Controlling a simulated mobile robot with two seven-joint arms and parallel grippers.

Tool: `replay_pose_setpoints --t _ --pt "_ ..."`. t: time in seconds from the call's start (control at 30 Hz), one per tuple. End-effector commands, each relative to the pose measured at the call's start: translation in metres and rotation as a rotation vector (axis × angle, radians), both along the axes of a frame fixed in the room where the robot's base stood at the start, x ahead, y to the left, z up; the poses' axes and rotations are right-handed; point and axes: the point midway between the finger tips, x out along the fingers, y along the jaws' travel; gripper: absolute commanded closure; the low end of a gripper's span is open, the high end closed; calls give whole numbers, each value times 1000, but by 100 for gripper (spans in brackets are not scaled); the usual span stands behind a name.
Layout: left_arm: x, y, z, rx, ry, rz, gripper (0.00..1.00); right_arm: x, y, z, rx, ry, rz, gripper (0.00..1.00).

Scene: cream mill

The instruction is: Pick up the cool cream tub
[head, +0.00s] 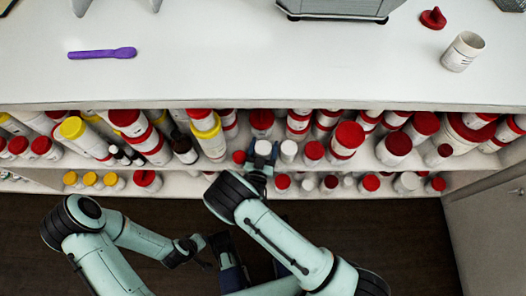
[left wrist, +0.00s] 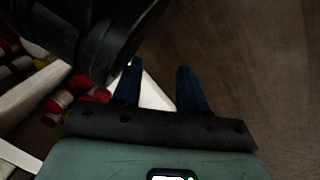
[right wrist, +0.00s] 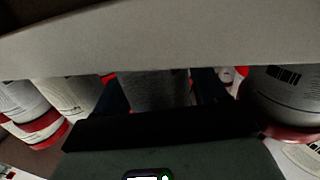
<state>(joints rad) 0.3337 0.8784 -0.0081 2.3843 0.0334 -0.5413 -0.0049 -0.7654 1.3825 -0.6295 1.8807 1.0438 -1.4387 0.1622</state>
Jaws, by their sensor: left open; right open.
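I cannot tell by label which tub is the cool cream tub. My right gripper (head: 262,158) reaches into the shelf among the tubs, with a white-topped tub (head: 263,147) at its fingers. In the right wrist view my right gripper (right wrist: 160,92) is open, with one finger on each side of a shaded pale tub (right wrist: 154,90); whether they touch it is not clear. My left gripper (head: 230,262) is low in front of the shelf. In the left wrist view the left gripper (left wrist: 157,82) is open and empty above the dark floor.
The shelf (head: 400,182) is crowded with red-, yellow- and white-capped tubs close around my right gripper. The counter (head: 250,65) overhangs it, holding a purple spoon (head: 102,53), a scale-like device (head: 340,8), an open white tub (head: 462,52) and a red cap (head: 433,18).

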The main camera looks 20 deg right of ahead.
Motion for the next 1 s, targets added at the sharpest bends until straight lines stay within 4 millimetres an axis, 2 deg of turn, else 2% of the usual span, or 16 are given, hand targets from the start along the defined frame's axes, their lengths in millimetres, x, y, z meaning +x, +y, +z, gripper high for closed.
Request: replay_pose_setpoints --t 0.07,0.1,0.17,0.2,0.47,0.67,0.77,0.93,1.0 --pt "0 0 0 0 0 0 57 0 0 0 0 0 0 32" --pt "0 0 0 0 0 0 57 0 0 0 0 0 0 45" --pt "0 0 0 0 -1 0 57 0 0 0 0 0 0 64" --pt "0 0 0 0 -1 0 57 0 0 0 0 0 0 70" --pt "1 0 1 0 -2 0 57 0 0 1 0 -1 0 70" --pt "8 -1 8 1 -26 -2 57 0 0 14 1 -3 -1 70" --pt "17 -2 18 3 -58 -3 57 0 0 28 0 -2 -1 70" --pt "41 -6 43 7 -141 -7 57 0 0 67 3 -5 -2 70" --pt "33 -11 50 -5 -119 -15 57 0 0 87 2 -5 -1 70"
